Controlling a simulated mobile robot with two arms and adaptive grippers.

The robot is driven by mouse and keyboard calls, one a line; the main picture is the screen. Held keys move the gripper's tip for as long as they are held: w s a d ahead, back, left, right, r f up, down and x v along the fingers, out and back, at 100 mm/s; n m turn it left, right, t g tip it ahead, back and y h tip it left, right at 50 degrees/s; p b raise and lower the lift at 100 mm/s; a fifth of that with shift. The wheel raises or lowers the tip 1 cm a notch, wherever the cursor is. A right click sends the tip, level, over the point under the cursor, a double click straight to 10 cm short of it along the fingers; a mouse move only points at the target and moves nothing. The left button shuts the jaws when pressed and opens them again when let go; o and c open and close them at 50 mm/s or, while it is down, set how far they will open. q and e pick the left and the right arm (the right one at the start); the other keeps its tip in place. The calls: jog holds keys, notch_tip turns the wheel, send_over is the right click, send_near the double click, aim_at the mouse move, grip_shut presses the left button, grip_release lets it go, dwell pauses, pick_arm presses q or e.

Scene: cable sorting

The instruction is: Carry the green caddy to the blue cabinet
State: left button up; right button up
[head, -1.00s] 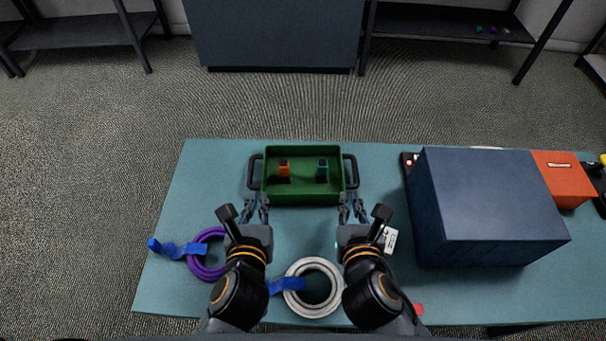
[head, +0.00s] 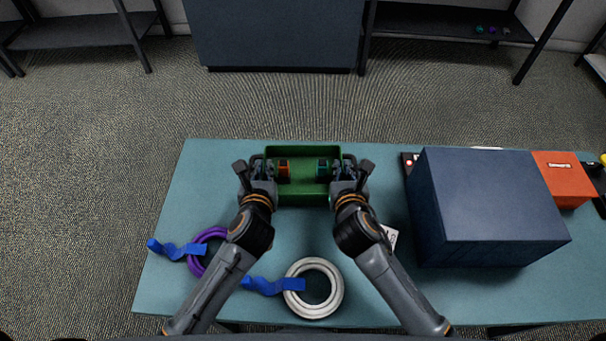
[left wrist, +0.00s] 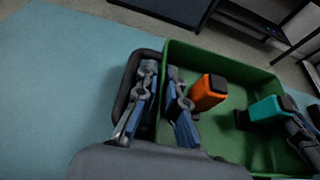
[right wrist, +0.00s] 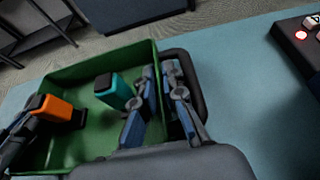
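The green caddy (head: 303,198) stands on the table, with an orange piece (head: 284,168) and a teal piece (head: 322,168) in it. My left gripper (left wrist: 163,98) is at its left end: one finger is in the handle (left wrist: 122,85) loop, the other inside the caddy, with the side wall between them and a gap showing. My right gripper (right wrist: 160,98) straddles the right side wall the same way, inside the right handle (right wrist: 196,85). Both look open. The dark blue cabinet (head: 275,35) stands on the floor beyond the table.
A large dark blue box (head: 490,205) stands on the table at right, beside an orange box (head: 563,180). A purple cable coil (head: 197,262) and a white coil (head: 313,307) lie at the near side. Open floor (head: 290,105) separates table and cabinet. Dark shelves (head: 440,20) flank the cabinet.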

pick_arm(q)
grip_shut()
pick_arm(e)
grip_shut()
pick_arm(q)
jog(key=shift+w+r, duration=0.1)
jog(key=shift+r, duration=0.2)
pick_arm(e)
jog(key=shift+w+r, duration=0.1)
jog(key=shift+r, duration=0.2)
